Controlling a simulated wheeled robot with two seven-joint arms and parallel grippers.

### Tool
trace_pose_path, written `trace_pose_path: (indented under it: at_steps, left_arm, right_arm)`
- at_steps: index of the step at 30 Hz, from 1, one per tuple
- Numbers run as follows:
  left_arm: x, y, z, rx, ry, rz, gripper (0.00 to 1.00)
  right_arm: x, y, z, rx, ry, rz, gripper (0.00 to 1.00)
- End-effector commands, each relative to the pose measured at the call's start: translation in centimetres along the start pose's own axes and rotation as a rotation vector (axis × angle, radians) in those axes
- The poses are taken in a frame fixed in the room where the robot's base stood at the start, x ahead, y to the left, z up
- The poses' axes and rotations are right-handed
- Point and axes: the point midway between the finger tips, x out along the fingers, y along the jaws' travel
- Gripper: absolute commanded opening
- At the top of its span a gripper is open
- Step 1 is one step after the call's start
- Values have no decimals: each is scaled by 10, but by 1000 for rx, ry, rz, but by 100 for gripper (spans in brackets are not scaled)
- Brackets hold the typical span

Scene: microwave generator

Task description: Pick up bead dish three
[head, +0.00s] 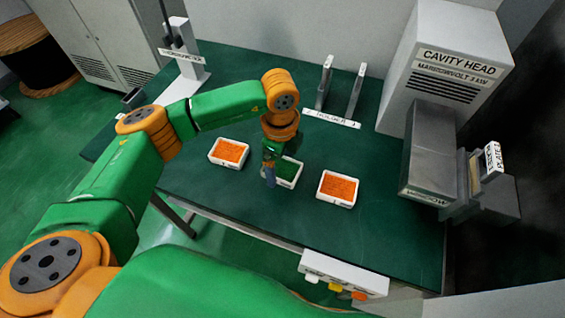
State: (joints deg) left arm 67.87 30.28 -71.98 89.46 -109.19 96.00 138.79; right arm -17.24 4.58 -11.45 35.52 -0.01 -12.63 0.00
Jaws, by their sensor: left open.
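Three small white dishes stand in a row on the dark green table (290,230). The left dish (229,153) and the right dish (338,189) hold orange beads. The middle dish (289,172) looks green inside and is partly hidden by my left gripper. No number shows on any dish, so I cannot tell which is dish three. My left gripper (269,180) points down at the left side of the middle dish, open. I cannot tell whether it touches the dish. My right gripper is not in view.
A grey cavity head unit (450,60) with metal parts stands at the table's right. Two upright posts (340,90) on a labelled strip stand behind the dishes. A white stand (186,60) is at the back left. A button panel (343,273) sits at the front edge.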

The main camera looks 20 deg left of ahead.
Motion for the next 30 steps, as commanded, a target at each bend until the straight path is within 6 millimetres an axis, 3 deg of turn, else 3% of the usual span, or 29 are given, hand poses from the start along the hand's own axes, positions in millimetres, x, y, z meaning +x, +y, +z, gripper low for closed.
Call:
trace_pose_path:
  at_steps: [3,8,11,17,25,30]
  left_arm:
    - [10,0,0,1,0,1,100]
    - [12,0,0,2,1,0,100]
    - [11,0,0,2,1,0,78]
    - [11,0,0,2,2,-1,24]
    - [10,0,0,2,2,-2,22]
    - [-8,-2,0,1,2,-7,22]
  right_arm:
    - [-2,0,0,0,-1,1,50]
    - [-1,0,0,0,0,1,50]
    - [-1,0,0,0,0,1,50]
    - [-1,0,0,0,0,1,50]
    - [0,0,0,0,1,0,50]
    - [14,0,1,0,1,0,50]
